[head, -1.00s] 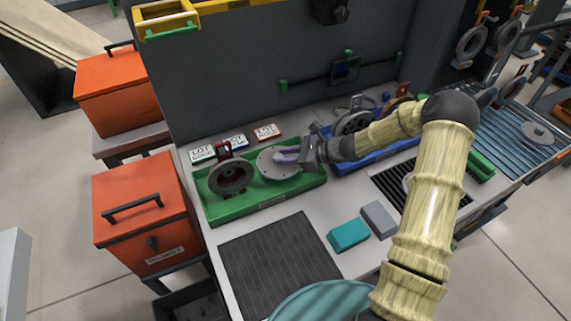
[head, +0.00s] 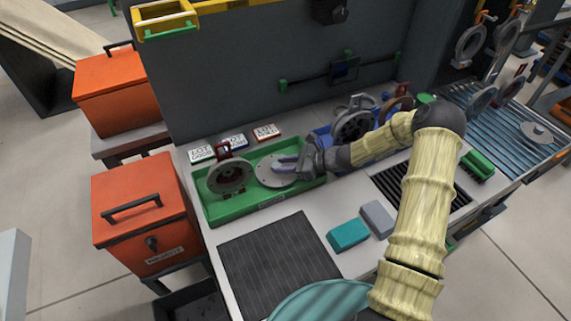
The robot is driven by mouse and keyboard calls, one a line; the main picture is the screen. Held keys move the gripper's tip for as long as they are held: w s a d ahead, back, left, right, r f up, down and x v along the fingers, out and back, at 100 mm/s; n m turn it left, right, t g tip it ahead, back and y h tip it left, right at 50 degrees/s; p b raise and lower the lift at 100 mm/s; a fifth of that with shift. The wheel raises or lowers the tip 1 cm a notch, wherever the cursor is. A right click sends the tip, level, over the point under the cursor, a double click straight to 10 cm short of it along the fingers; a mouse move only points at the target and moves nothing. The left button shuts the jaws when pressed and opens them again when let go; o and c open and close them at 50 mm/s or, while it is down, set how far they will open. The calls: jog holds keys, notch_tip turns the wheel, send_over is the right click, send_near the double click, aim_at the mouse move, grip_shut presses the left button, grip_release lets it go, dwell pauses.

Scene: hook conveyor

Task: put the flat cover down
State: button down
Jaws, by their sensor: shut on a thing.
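The flat cover (head: 268,173) is a light grey disc with small holes near its rim. It is in the green tray (head: 246,205), right of a dark flanged part, and looks low and nearly level. I cannot tell whether it touches the tray floor. The fingers hide part of the cover.
A dark round flanged part (head: 227,177) stands in the tray's left half. Lot cards (head: 234,141) lie behind the tray. A blue tray (head: 374,155) with parts is to the right. A ribbed black mat (head: 279,262) and teal block (head: 348,235) lie in front.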

jog(key=shift+w+d+f, duration=0.1)
jog(key=shift+d+f, duration=0.05)
jog(key=shift+f, duration=0.2)
jog(key=c, duration=1.1)
grip_release()
jog(key=shift+d, duration=0.1)
jog(key=shift+r, duration=0.3)
jog(key=v, duration=1.2)
jog(key=shift+r+b, duration=0.35)
jog(key=shift+r, duration=0.05)
